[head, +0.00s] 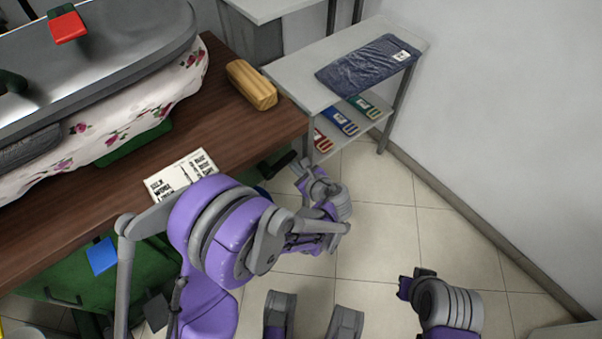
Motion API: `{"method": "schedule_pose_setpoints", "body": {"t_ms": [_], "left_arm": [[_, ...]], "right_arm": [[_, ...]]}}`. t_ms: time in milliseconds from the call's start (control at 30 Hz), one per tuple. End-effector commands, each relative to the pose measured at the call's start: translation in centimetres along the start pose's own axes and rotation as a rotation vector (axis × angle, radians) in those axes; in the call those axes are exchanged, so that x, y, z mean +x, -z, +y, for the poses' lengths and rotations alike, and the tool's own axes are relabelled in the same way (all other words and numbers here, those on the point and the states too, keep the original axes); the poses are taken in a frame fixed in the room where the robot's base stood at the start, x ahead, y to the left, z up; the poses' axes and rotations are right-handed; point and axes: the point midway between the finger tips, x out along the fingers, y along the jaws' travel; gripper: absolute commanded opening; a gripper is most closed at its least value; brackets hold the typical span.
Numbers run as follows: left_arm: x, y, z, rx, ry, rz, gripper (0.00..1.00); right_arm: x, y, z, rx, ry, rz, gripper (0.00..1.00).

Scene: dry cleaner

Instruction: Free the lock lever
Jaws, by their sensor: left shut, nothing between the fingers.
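A dark lever-like bar (281,165) sticks out under the front right corner of the wooden table; I cannot tell for sure that it is the lock lever. My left gripper (299,168) is shut and empty close to its right end, below the table edge. I cannot tell whether they touch. A grey press plate (120,60) lies over a flowered cloth (150,108) on the table, with a red block (67,26) on top. A blue tag (101,256) shows below the table. My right gripper (413,283) is low at the right, over the floor; its fingers are too small to read.
A yellow-brown block (251,85) and a printed card (188,175) lie on the wooden table (225,130). A grey shelf (300,80) holds a bagged dark garment (368,63), with coloured items below. Green fabric (60,280) is under the table. Tiled floor (400,200) is clear at the right.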

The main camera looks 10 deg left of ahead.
Motion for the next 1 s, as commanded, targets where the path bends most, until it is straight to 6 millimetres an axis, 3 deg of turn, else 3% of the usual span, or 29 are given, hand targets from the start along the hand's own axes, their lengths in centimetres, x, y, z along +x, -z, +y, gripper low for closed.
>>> {"method": "schedule_pose_setpoints", "body": {"t_ms": [500,800,1000], "left_arm": [[-0.3,-0.8,0.0,-0.014,0.007,0.000,0.00],[-1.4,-2.6,0.0,-0.258,0.152,-0.001,0.00],[-2.0,-3.6,0.2,-0.306,0.179,0.000,0.00]], "right_arm": [[-0.1,0.0,0.0,0.000,0.000,0.000,0.00],[-0.2,0.1,0.0,0.000,0.000,0.001,0.00],[-0.5,0.1,0.0,0.000,0.000,0.002,0.00]]}}
